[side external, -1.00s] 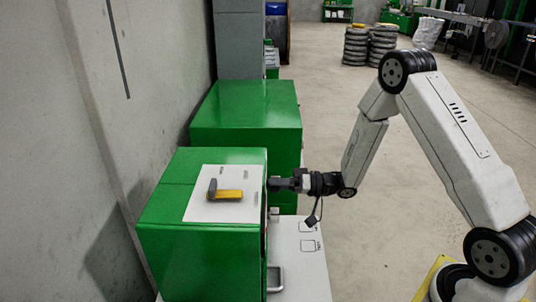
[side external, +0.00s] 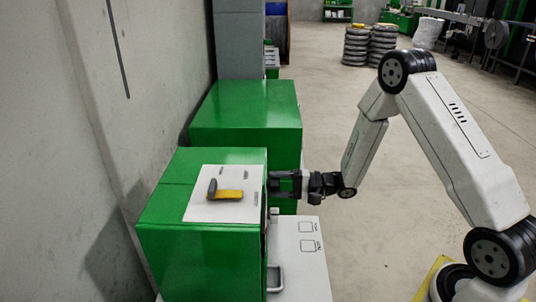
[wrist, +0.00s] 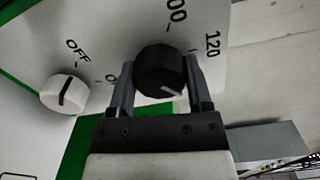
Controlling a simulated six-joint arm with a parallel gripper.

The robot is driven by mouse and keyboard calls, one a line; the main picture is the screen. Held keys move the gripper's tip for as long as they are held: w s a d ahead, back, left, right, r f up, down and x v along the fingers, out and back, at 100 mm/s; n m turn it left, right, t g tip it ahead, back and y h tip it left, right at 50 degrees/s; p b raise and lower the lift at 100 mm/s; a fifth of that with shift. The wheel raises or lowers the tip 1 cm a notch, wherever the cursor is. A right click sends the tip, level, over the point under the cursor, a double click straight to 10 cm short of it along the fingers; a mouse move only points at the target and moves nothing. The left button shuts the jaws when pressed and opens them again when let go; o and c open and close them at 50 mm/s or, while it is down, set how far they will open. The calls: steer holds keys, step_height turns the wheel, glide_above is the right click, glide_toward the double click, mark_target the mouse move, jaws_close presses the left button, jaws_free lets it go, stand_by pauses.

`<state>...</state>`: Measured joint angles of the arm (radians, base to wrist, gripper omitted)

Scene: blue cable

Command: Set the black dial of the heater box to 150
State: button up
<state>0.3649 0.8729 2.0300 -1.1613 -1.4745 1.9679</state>
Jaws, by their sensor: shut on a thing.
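The heater box (side external: 200,262) is a green box at the lower left of the side view. Its black dial (wrist: 158,66) shows in the wrist view, on a pale panel with printed numbers. My gripper (wrist: 160,82) is shut on the dial, one finger on each side of it. A white pointer mark on the dial points to the lower right in this picture. Of the numbers, "120" and one ending in "00" can be read; 150 is not visible. In the side view my gripper (side external: 278,184) meets the front face of the box, and the dial is hidden.
A white knob (wrist: 65,95) marked OFF sits left of the black dial. A yellow and grey lever (side external: 226,193) lies on the white plate on top. A second green box (side external: 245,112) stands behind.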

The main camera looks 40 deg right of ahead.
steer(key=shift+m, duration=0.7)
steer(key=o, duration=1.3)
steer(key=shift+s+d, duration=0.1)
steer(key=shift+d, duration=0.05)
steer(key=shift+v, duration=3.8)
